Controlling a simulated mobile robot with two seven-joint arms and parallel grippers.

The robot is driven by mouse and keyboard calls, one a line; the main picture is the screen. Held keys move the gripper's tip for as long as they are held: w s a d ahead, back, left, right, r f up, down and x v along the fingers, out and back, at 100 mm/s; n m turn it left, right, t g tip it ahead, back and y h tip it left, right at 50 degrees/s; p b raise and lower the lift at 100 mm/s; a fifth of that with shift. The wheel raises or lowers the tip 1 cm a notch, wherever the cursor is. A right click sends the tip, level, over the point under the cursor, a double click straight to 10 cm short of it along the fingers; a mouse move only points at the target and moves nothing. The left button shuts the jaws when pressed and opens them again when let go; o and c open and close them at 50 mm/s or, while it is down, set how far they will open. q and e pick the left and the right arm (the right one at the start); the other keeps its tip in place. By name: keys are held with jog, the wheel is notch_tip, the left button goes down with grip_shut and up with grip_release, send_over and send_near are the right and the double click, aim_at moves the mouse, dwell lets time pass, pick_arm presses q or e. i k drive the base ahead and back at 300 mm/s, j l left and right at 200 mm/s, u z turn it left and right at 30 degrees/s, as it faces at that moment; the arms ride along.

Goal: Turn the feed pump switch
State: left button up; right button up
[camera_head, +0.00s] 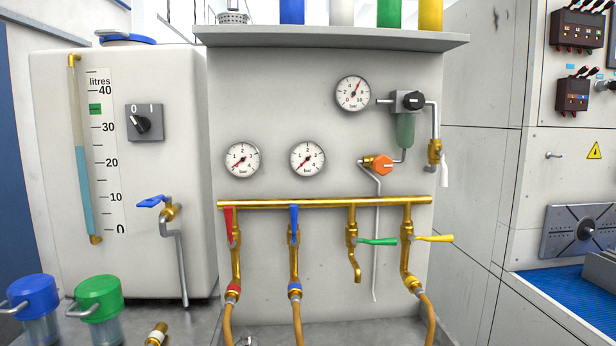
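A grey square switch plate (145,135) with a black rotary knob (141,124) is on the front of the white tank (170,85) at the left. It is marked 0 at upper left and I at upper right. The knob's pointer appears to tilt up and left, toward the 0. No label naming it as the feed pump switch is readable. A second black knob (413,101) is on the regulator at the upper right of the panel. Neither of my grippers is in view.
The panel (320,250) carries gauges, a brass pipe (325,203) and several coloured valve levers. A blue-handled tap (153,201) sticks out below the switch. Blue-lidded (33,296) and green-lidded (99,297) jars stand at front left. Space before the switch looks clear.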

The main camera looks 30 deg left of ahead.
aim_at(142, 125)
jog(key=u, duration=1.7)
